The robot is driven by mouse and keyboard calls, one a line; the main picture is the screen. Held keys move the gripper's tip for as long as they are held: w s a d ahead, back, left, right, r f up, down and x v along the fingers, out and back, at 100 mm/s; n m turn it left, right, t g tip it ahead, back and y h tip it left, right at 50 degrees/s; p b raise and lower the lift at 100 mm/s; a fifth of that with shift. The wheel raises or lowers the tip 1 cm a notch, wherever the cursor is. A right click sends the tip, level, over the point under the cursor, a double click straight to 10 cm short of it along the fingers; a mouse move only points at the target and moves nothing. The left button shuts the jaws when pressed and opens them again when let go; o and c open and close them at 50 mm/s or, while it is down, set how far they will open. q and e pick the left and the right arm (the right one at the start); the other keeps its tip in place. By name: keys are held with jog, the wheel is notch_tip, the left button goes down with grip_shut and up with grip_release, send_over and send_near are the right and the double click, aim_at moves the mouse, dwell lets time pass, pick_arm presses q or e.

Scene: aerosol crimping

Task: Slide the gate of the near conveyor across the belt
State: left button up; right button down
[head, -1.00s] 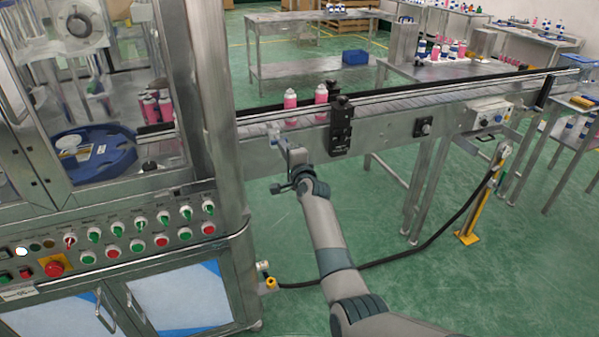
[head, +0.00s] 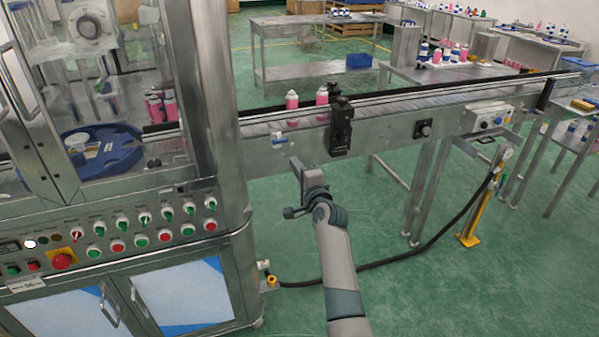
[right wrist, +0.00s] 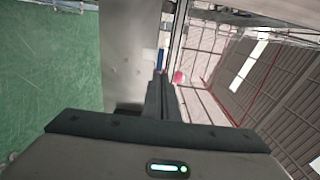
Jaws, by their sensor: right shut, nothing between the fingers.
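The near conveyor (head: 385,128) runs from the machine at left toward the far right. A small pale and blue piece (head: 279,139), which looks like the gate's end, sits at its near side close to the machine. How far it reaches across the belt I cannot tell. My right gripper (head: 296,163) is shut and empty, below and a little right of this piece, apart from it in the head view. In the right wrist view its fingers (right wrist: 163,90) point toward a blue part (right wrist: 160,61). My left gripper is out of view.
Two pink cans (head: 307,106) stand on the belt right of the blue piece. A black sensor block (head: 341,127) is fixed to the conveyor's near side, right of my gripper. The machine's control panel (head: 110,230) is at left. Green floor is open below the conveyor.

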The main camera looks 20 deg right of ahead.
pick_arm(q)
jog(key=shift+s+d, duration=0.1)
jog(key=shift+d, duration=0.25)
pick_arm(e)
jog(key=shift+s, duration=1.35)
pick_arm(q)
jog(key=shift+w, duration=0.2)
pick_arm(e)
jog(key=s+a+f+n+g, duration=0.25)
jog(key=s+f, duration=0.45)
jog(key=f, duration=0.7)
jog(key=s+a+f+n+g, duration=0.15)
jog(key=s+f+n, duration=0.4)
jog(key=f, duration=0.85)
jog(key=s+a+f+n+g, duration=0.1)
jog(key=s+f+n+g, duration=0.15)
jog(key=s+f, duration=0.95)
jog(key=s+f+n+g, duration=0.2)
jog(key=s+f, duration=0.6)
jog(key=s, duration=0.4)
jog(key=s+f+n+g, duration=0.2)
jog(key=s+f+n, duration=0.2)
jog(key=s+f, duration=0.4)
jog(key=s+f+n+g, duration=0.3)
jog(key=s+f, duration=0.6)
jog(key=s, duration=0.8)
jog(key=shift+s+d+n+y, duration=0.15)
jog(key=shift+d+n+y, duration=0.05)
jog(key=shift+n+y, duration=0.15)
